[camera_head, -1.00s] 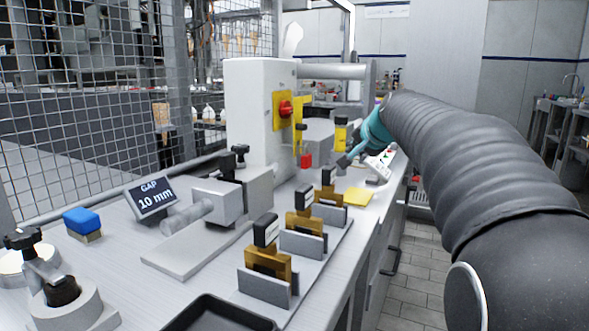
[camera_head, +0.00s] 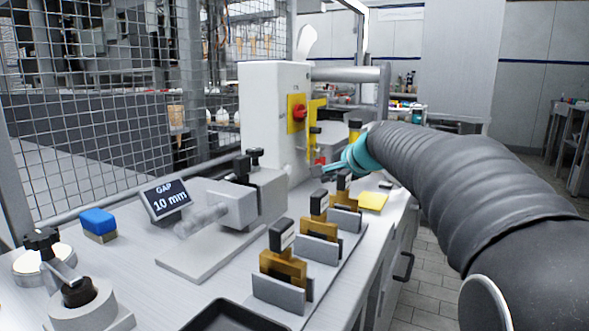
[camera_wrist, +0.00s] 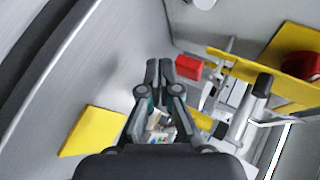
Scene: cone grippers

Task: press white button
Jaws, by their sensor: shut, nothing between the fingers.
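My gripper (camera_head: 327,170) is shut and empty, at the far part of the bench beside the white machine column (camera_head: 262,125). In the wrist view its two dark fingers (camera_wrist: 159,68) are together and point toward the bench surface, left of a small red block (camera_wrist: 189,67). I cannot make out a white button in either view. The small control box with coloured buttons is not clear in the head view, where my arm covers that area. Some small coloured bits (camera_wrist: 160,124) show between my finger links, too small to identify.
A yellow pad (camera_head: 372,201) lies near the bench's right edge. A red knob (camera_head: 299,113) sits on a yellow plate on the column. Several gold and black gauges on grey stands line the front. A gap display (camera_head: 166,200) and blue block (camera_head: 97,220) are at left.

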